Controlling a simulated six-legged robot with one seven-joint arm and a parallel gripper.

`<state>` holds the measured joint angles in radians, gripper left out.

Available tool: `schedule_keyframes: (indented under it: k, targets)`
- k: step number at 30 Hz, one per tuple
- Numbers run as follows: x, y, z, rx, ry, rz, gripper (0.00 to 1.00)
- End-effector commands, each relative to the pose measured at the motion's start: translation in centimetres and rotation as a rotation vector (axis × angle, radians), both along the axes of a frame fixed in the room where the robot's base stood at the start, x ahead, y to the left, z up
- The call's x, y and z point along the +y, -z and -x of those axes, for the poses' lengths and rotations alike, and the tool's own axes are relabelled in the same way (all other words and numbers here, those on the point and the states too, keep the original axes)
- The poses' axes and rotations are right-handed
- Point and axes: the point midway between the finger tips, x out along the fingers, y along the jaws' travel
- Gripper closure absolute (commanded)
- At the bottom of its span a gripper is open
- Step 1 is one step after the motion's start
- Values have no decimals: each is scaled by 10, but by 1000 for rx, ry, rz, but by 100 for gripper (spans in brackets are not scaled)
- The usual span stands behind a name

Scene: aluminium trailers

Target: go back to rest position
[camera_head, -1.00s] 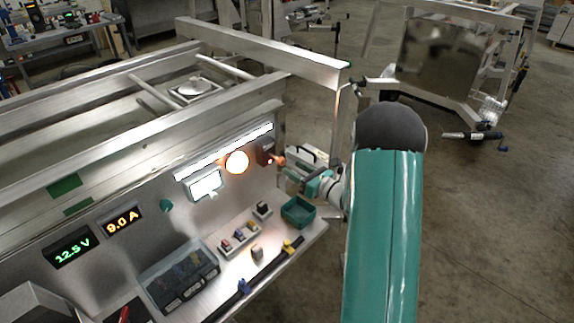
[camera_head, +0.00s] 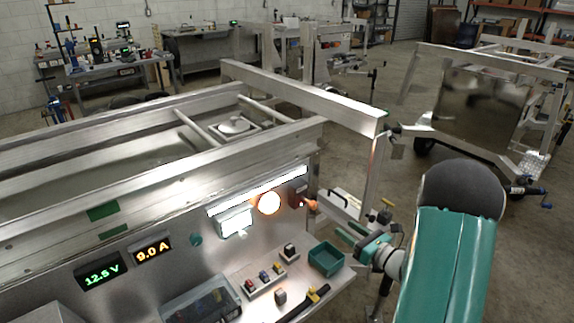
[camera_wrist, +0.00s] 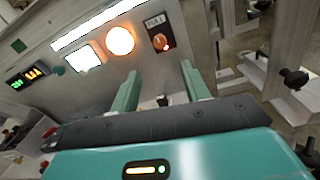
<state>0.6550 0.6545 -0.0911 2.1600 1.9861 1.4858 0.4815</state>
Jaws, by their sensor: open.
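My gripper (camera_wrist: 163,92) is open and empty in the wrist view, its two teal fingers apart and pointing at the trailer's panel. In the head view my gripper (camera_head: 348,236) is at the right end of the panel, right of the lit round orange lamp (camera_head: 269,203) and above the small teal bin (camera_head: 326,259). A dark switch box with an orange knob (camera_wrist: 159,41) is on the panel ahead of the fingers in the wrist view. Nothing is held.
A shelf below the panel holds a block of switches (camera_head: 264,280), a clear-lidded case (camera_head: 203,303) and a yellow-and-black tool (camera_head: 305,301). The aluminium trailer frame (camera_head: 300,97) rises beside my arm. Open floor (camera_head: 540,270) lies to the right. Another trailer (camera_head: 480,100) stands behind.

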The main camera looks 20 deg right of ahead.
Motion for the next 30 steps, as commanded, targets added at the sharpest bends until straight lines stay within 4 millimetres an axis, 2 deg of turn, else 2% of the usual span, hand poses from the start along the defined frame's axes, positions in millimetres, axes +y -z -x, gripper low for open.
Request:
schedule_keyframes:
  k: [2, 5, 8, 11, 12, 15, 21, 25, 30]
  targets:
    - [2, -1, 0, -1, -6, 4, 54]
    - [17, -12, -1, -5, -58, 41, 54]
    - [51, -33, 2, -16, -175, 131, 54]
    - [98, -57, 14, -35, -343, 271, 54]
    - [117, -66, 21, -46, -415, 335, 54]
    - [157, -84, 44, -75, -583, 501, 54]
    - [214, -106, 98, -161, -893, 861, 54]
    - [234, -115, 135, -235, -1072, 1117, 54]
    - [242, -125, 177, -348, -1274, 1471, 54]
